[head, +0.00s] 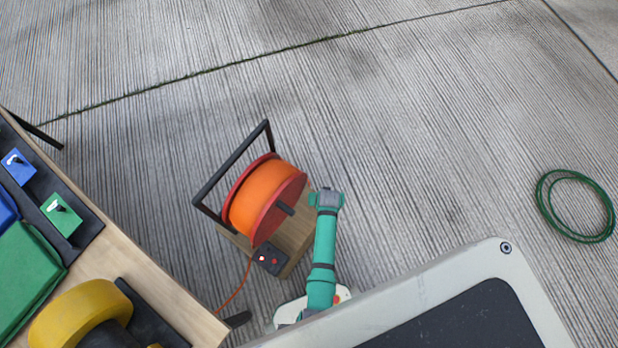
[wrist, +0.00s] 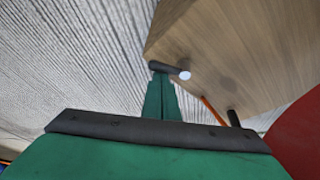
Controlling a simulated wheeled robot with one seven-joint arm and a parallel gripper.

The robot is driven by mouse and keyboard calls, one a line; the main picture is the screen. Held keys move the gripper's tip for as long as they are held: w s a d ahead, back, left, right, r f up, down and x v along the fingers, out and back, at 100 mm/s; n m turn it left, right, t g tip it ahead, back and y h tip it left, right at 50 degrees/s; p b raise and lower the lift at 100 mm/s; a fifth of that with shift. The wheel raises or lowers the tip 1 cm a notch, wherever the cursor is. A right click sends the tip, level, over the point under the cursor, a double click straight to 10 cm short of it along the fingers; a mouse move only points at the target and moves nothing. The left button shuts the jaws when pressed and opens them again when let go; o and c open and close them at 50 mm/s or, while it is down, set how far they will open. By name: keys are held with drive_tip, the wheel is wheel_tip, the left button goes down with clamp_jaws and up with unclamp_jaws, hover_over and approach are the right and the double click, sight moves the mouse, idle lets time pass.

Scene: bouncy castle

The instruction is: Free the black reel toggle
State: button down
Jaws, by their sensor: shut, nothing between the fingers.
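The cable reel (head: 265,200) has orange cable between red flanges and stands on a wooden block (head: 292,238). A short black bar (head: 285,209) sticks out of its right flange. In the wrist view, a short black lever with a pale end (wrist: 168,69) sits at the block's near corner; I cannot tell for sure that it is the reel toggle. My gripper (wrist: 160,82) is shut and empty, its fingertips right at this lever; whether they touch is unclear. In the head view my gripper (head: 326,198) is just right of the reel. The fingertips are hidden there.
A black frame (head: 232,160) stands over the reel. A black switch box (head: 270,259) with red lights and an orange cord (head: 236,292) is at its front. A wooden bench (head: 150,290) with a yellow roll is left. A green hose coil (head: 577,206) lies right on open concrete.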

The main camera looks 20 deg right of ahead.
drive_tip(key=shift+s+a, duration=0.25)
drive_tip(key=shift+s, duration=0.4)
drive_tip(key=shift+s+a+f, duration=0.15)
drive_tip(key=shift+s+a, duration=0.1)
drive_tip(key=shift+s, duration=0.05)
idle(0.4)
drive_tip(key=shift+s+d+f, duration=0.1)
drive_tip(key=shift+s+d, duration=0.15)
drive_tip(key=shift+s, duration=0.25)
drive_tip(key=shift+s+d, duration=0.2)
drive_tip(key=shift+s, duration=0.25)
wheel_tip(320, 180, up, 10)
drive_tip(key=a, duration=0.2)
drive_tip(key=shift+s+a, duration=0.25)
drive_tip(key=shift+s, duration=0.1)
